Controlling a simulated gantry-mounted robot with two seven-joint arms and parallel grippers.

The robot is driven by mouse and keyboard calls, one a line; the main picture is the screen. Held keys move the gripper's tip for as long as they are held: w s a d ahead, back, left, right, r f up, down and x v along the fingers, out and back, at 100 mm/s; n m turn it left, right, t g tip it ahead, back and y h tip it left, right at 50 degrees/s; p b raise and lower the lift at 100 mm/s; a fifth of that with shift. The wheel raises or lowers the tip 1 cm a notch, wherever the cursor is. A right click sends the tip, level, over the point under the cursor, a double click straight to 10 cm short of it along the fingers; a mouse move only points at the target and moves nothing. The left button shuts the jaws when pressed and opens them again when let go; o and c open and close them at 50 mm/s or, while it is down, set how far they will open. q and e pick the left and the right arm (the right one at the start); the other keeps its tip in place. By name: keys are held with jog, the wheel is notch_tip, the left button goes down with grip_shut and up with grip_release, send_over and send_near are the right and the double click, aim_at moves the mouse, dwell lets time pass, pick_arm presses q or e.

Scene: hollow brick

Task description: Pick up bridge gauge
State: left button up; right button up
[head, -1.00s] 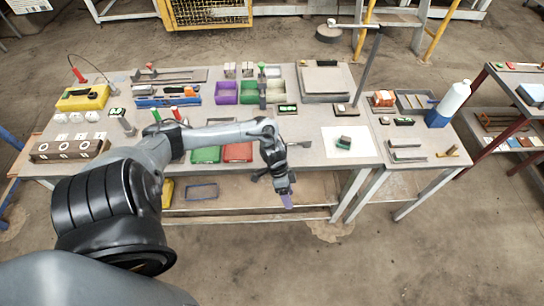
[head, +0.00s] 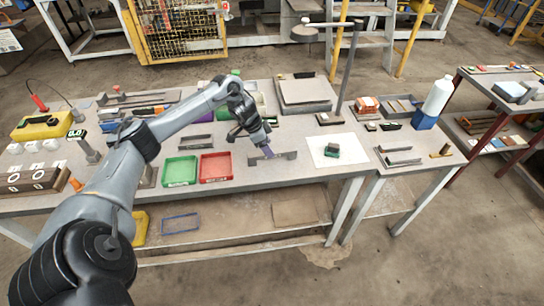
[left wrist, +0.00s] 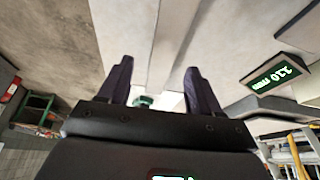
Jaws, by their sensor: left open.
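A grey, low, bridge-shaped piece (head: 287,156), which looks like the bridge gauge, lies on the table near its front edge, just left of a white sheet. My left gripper (head: 267,152) points down at its middle in the head view, and its purple fingertips overlap the piece there. I cannot tell whether they touch it. In the left wrist view my left gripper (left wrist: 156,88) has its two dark fingers apart, with nothing clearly held between them. The gauge is not clearly seen in that view. My right gripper is not in view.
A red tray (head: 216,167) and a green tray (head: 180,171) stand to the left. The white sheet (head: 322,150) carries a small dark green block (head: 332,150). A tall post (head: 348,75) rises behind. A lit display (left wrist: 284,75) shows in the left wrist view.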

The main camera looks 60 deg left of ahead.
pick_arm(q)
jog(key=shift+b+x, duration=0.6)
jog(key=shift+x, duration=2.35)
jog(key=shift+a, duration=0.15)
jog(key=shift+c, duration=0.2)
grip_shut()
